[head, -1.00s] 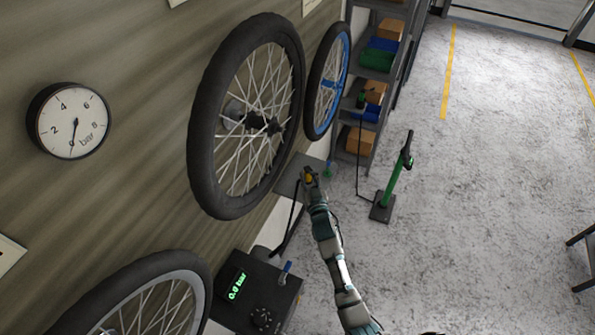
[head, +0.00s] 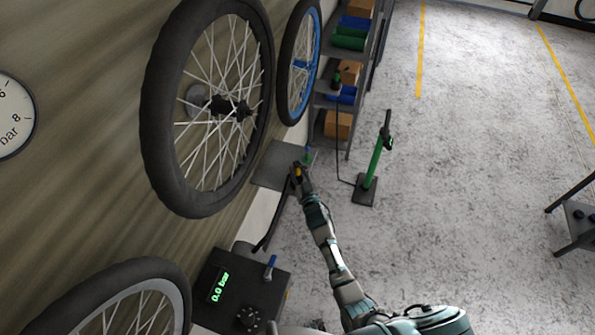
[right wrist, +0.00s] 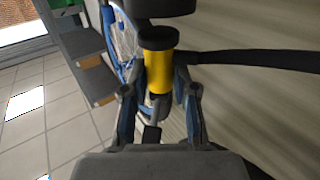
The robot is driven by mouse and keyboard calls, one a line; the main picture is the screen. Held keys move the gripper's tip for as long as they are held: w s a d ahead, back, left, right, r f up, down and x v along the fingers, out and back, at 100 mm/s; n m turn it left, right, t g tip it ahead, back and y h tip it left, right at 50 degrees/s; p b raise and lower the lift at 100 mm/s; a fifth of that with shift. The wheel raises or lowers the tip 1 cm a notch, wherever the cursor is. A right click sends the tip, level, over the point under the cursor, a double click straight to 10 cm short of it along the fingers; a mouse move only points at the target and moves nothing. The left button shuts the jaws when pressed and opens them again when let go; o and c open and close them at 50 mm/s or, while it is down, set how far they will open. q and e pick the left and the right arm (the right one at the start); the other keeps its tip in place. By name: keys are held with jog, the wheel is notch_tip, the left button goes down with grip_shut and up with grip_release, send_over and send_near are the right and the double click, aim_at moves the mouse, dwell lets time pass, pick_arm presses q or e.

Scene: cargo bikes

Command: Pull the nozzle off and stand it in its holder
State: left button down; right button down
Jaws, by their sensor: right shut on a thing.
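The yellow nozzle (right wrist: 160,70) has a black collar at its top, and a black hose runs from it to the right in the right wrist view. My right gripper (right wrist: 159,95) is shut on it, one finger on each side. The hose (head: 270,222) hangs down from there toward a dark box. I cannot tell which part is the holder. My left gripper is not in view.
The dark box (head: 216,310) with a green "0.0 bar" display and a blue-handled valve (head: 271,262) stands at lower left. A green floor pump (head: 374,165) stands right of my arm. Shelves (head: 337,128) stand behind. The floor at right is mostly clear.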

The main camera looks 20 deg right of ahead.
jog(key=shift+a, duration=0.2)
jog(key=shift+s+d+f, duration=0.1)
jog(key=shift+f, duration=0.4)
dwell(1.4)
jog(key=shift+f, duration=0.2)
jog(key=shift+f+b, duration=0.6)
jog(key=shift+b, duration=0.1)
jog(key=c, duration=0.7)
grip_release()
